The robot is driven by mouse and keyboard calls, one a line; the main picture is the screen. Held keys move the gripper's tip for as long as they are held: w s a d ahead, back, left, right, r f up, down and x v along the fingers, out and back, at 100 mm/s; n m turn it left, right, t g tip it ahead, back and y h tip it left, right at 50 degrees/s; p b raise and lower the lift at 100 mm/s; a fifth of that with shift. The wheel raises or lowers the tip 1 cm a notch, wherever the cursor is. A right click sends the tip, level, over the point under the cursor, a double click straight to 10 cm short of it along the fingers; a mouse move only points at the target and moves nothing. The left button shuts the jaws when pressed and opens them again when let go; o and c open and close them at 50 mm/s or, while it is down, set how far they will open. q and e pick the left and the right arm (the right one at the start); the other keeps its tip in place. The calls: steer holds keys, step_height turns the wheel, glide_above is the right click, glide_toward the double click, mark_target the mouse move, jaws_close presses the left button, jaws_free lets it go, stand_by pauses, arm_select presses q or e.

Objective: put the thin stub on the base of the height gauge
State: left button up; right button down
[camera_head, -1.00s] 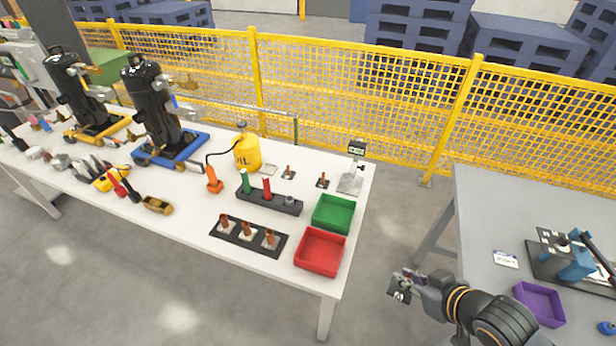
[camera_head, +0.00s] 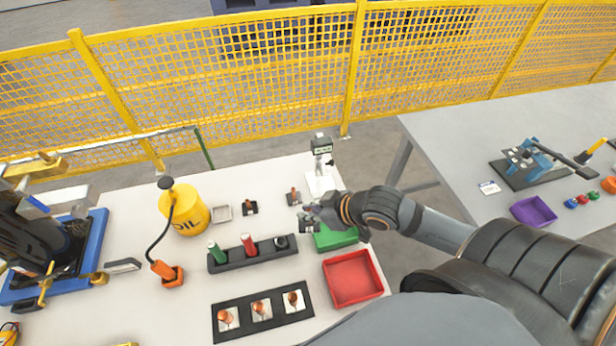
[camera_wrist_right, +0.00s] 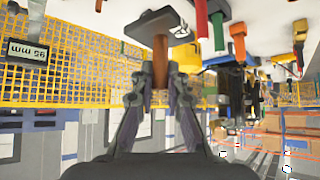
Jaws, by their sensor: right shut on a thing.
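My right gripper (camera_head: 308,212) is above the back right of the white table, by the green tray. In the right wrist view its fingers (camera_wrist_right: 161,78) are shut on a copper-brown stub (camera_wrist_right: 160,58). The stub's far end meets a small black plate (camera_wrist_right: 148,24); I cannot tell whether they touch. In the head view a stub on a black plate (camera_head: 293,196) shows beside the gripper, and another stub (camera_head: 250,205) stands to its left. The height gauge (camera_head: 321,146) stands just behind the gripper, its pale base (camera_head: 318,184) bare where visible. My left gripper is out of view.
A green tray (camera_head: 336,238) is partly under my right gripper, with a red tray (camera_head: 352,278) in front. A black rack (camera_head: 255,254) holds green and red pieces. A yellow oil can (camera_head: 184,210) stands left. A yellow mesh fence (camera_head: 270,90) runs behind.

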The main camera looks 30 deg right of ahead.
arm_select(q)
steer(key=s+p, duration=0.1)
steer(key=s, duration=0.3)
arm_select(e)
steer(key=w+d+f+m+h, duration=0.1)
steer(key=w+d+f, duration=0.2)
steer(key=d+f, duration=0.4)
steer(key=w+d+f, duration=0.3)
steer(key=d+f, duration=0.1)
steer(key=d, duration=0.6)
steer(key=m+b, duration=0.1)
steer(key=b, duration=1)
glide_toward(323, 189)
steer(key=shift+w+a+r+t+h, duration=0.15)
steer(key=shift+w+a+r+t, duration=0.1)
steer(key=shift+w+a, duration=0.25)
steer(key=shift+w+a+r+t+h, duration=0.15)
steer(key=shift+w+a+r, duration=0.1)
steer(key=shift+w, duration=0.45)
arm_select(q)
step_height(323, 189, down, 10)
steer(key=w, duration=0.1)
arm_select(e)
steer(key=shift+w+a, duration=0.1)
steer(key=shift+w, duration=0.25)
